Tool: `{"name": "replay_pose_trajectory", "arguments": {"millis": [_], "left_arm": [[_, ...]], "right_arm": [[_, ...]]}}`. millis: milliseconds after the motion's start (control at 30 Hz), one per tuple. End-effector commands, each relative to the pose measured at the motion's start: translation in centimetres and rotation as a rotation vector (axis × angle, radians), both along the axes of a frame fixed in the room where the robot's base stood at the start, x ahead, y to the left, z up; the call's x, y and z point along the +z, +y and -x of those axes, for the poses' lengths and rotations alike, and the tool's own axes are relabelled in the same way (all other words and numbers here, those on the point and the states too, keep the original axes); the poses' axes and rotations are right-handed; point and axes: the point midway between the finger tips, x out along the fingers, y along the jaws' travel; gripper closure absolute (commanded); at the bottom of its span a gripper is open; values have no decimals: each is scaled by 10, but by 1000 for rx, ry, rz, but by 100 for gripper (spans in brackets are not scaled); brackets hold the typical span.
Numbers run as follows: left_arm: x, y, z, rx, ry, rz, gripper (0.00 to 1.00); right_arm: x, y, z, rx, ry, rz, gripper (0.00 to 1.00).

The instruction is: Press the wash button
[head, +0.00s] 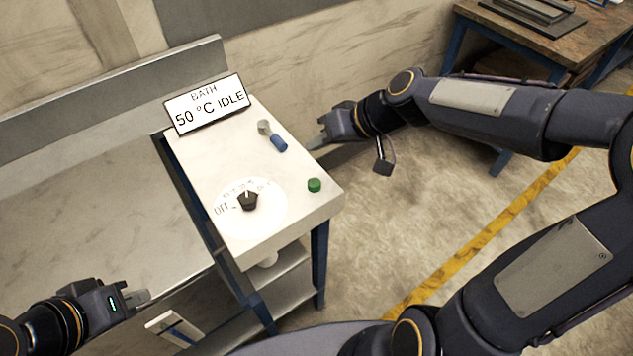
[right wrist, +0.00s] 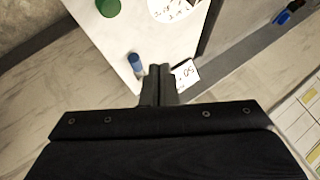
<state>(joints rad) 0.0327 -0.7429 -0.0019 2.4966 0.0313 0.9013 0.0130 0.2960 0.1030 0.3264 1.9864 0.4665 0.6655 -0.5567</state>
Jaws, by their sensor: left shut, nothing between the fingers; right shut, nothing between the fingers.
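A green round button (head: 314,185) sits on the white panel top (head: 195,160) near its right edge. It also shows at the top of the right wrist view (right wrist: 108,7). A black dial knob (head: 248,200) on a printed scale is left of it. A display (head: 207,104) at the back reads "BATH 50 °C IDLE". My right gripper (head: 318,142) is shut and empty, just off the panel's right edge, behind the green button and apart from it. Its shut fingers show in the right wrist view (right wrist: 160,82). My left gripper (head: 140,297) is shut and empty at the lower left.
A small lever with a blue grip (head: 278,143) lies on the panel near my right gripper; its blue part shows in the wrist view (right wrist: 134,60). A metal counter (head: 90,220) adjoins on the left. A wooden table (head: 540,35) stands back right. Floor right of the panel is clear.

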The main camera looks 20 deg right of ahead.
Motion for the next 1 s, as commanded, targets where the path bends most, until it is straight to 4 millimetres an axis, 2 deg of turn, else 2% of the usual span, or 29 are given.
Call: {"name": "replay_pose_trajectory", "arguments": {"millis": [267, 733, 833, 1000], "left_arm": [[-8, 0, 0, 0, 0, 0, 100], [-58, 0, 0, 0, 0, 0, 100], [-68, 0, 0, 0, 0, 0, 100], [-73, 0, 0, 0, 0, 0, 100]], "right_arm": [[-11, 0, 0, 1, 1, 0, 100], [-75, 0, 0, 1, 1, 0, 100], [-84, 0, 0, 0, 0, 0, 100], [-89, 0, 0, -1, 0, 1, 100]]}}
